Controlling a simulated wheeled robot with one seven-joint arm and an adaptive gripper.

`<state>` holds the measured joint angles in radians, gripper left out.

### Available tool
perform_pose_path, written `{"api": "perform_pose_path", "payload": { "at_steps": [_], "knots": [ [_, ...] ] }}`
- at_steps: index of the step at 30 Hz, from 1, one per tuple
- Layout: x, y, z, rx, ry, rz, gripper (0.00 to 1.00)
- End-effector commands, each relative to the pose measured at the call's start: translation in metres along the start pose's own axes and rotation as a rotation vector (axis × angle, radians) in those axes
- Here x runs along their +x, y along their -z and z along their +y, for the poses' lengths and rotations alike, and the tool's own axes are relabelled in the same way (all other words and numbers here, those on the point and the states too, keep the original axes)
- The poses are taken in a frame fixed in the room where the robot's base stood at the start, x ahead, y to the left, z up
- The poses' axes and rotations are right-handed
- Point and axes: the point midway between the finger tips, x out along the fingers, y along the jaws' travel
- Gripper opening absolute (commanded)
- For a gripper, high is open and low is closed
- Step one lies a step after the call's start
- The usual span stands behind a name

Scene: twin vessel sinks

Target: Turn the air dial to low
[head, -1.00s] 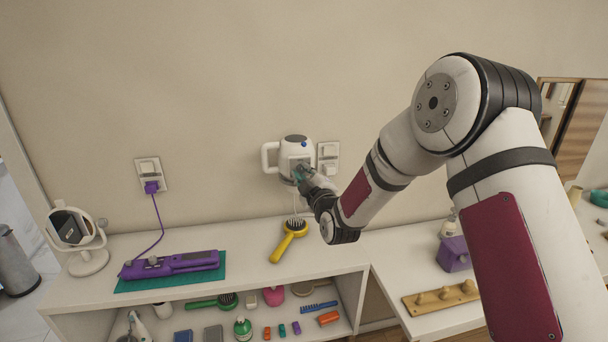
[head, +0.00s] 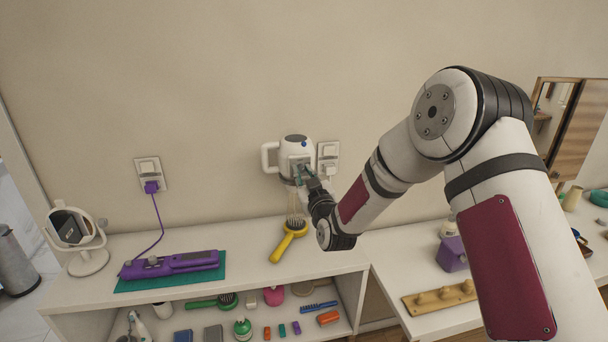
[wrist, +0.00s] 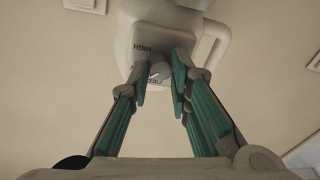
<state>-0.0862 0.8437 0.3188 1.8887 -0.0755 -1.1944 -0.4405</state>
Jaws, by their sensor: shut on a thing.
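A white wall-mounted hair dryer (head: 294,145) with a handle loop on its left hangs above the counter. In the wrist view, its front panel (wrist: 148,32) carries a small grey round dial (wrist: 160,71). A "HIGH" label (wrist: 143,47) appears upside down above the dial, and another label, partly covered, sits just below it. My gripper (wrist: 161,73) reaches the panel with its green-padded fingers on either side of the dial, shut on it. In the head view my gripper (head: 303,171) is at the dryer's lower front, and the dial is hidden there.
A wall switch plate (head: 328,158) is just right of the dryer. A yellow brush (head: 288,244) lies on the counter below. A purple straightener (head: 175,263) on a green mat and a round mirror (head: 77,232) are at left. Bare counter separates mat and brush.

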Motion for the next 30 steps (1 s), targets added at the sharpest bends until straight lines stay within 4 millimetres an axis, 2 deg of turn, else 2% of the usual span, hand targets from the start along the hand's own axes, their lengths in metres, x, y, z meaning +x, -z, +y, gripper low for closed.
{"api": "perform_pose_path", "payload": {
  "at_steps": [12, 30],
  "knots": [
    [-0.0007, -0.0020, -0.0014, 0.243, -0.019, 0.010, 0.00],
    [-0.0007, -0.0025, -0.0015, 0.301, -0.025, 0.012, 0.00]
  ]
}}
